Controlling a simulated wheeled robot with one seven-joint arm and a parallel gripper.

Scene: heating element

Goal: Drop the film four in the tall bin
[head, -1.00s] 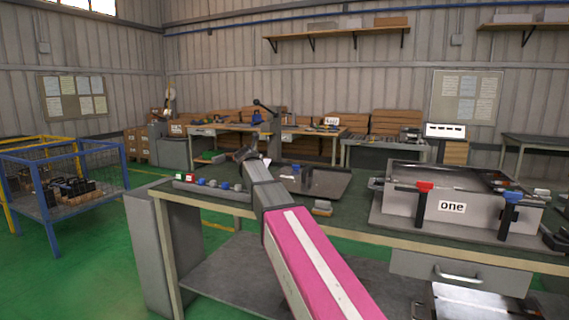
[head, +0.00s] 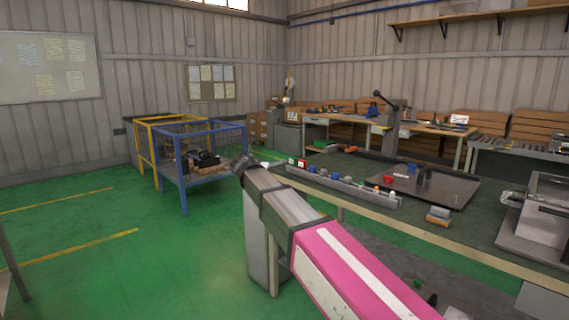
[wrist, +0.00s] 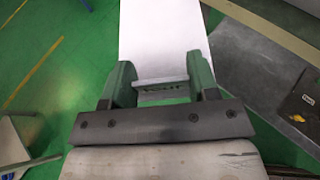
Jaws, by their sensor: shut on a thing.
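The film four (wrist: 163,35) is a flat white sheet at the top middle of the wrist view. A part lettered "four" (wrist: 160,88) shows at its lower edge between the fingers. My gripper (wrist: 161,78) has its two green fingers on either side of that part, shut on the film. In the head view my gripper's dark end (head: 243,163) is over the green floor, left of the bench; a small white bit shows beside it. A tall grey box-like body (head: 258,240) stands at the bench's left end, partly behind my arm. I cannot tell whether it is the tall bin.
A blue mesh cage (head: 207,177) with dark parts inside stands beyond my gripper, before a yellow cage (head: 150,160). The bench (head: 470,216) on the right carries a strip of small coloured parts (head: 345,186) and a dark tray (head: 430,185).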

